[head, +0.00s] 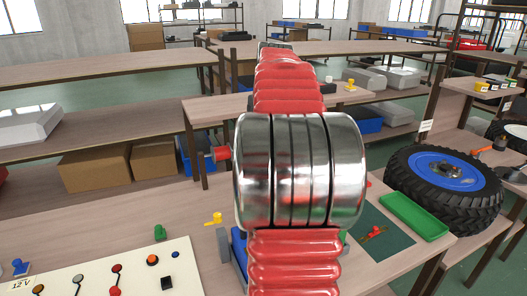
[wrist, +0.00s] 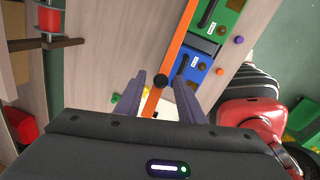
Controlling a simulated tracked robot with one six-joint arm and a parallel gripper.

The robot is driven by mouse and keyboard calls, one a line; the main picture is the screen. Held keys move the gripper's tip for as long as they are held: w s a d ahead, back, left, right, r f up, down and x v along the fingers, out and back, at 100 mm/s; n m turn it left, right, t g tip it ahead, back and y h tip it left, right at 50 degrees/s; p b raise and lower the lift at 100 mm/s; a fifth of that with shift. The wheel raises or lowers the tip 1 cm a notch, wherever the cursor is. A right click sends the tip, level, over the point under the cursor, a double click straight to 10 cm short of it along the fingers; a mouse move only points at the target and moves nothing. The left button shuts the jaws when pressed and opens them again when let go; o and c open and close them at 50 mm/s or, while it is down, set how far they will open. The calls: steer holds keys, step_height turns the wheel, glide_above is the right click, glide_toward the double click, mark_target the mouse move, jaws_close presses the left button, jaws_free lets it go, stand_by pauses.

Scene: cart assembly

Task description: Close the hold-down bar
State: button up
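In the wrist view, an orange bar (wrist: 177,45), which looks like the hold-down bar, runs from the top edge down between my fingers. A round black knob (wrist: 159,81) sits on it near the fingertips. My gripper (wrist: 162,88) is open, with one grey finger on each side of the bar; I cannot tell whether either touches it. A blue case (wrist: 189,72) and a green case (wrist: 222,18) lie along the bar's right side. The bar's lower end is partly hidden by my gripper body. In the head view my arm hides the bar and gripper.
A panel with switches (head: 95,275) lies on the bench at the left. A green tray (head: 413,215) and a large black wheel with a blue hub (head: 445,185) are at the right. A yellow part (head: 214,218) and a green part (head: 159,232) stand on the bench.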

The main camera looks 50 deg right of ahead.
jaws_close()
steer(key=shift+r, duration=0.1)
steer(key=shift+a, duration=0.15)
stand_by(0.3)
